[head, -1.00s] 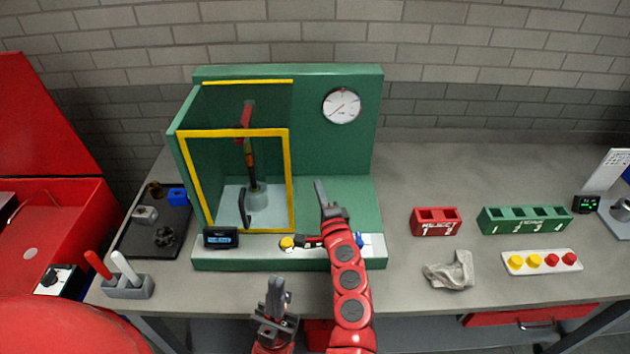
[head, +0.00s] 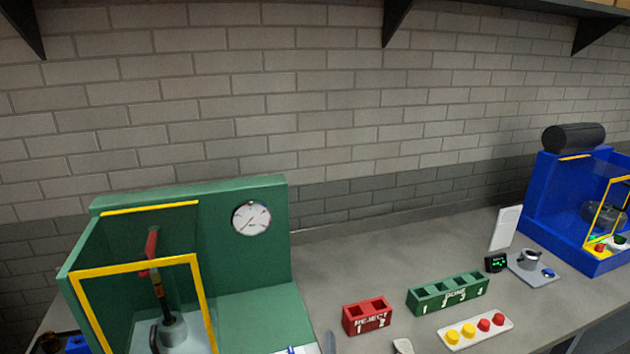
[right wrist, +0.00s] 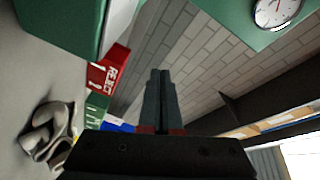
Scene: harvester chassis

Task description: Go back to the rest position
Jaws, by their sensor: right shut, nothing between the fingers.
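My right gripper (right wrist: 160,85) is shut and empty in the right wrist view, its two fingers together. It points up past the green press station toward the brick wall. My left gripper is out of view. The green press station (head: 255,285) stands at the left with a yellow-framed guard (head: 205,300) and a round gauge (head: 251,218).
On the bench (head: 345,265) are a red reject rack (head: 367,316), a green rack (head: 448,293), a white tray with yellow and red caps (head: 508,333) and a small black display (head: 495,263). A blue machine (head: 545,205) stands far right. A grey crumpled cloth (right wrist: 45,132) shows in the wrist view.

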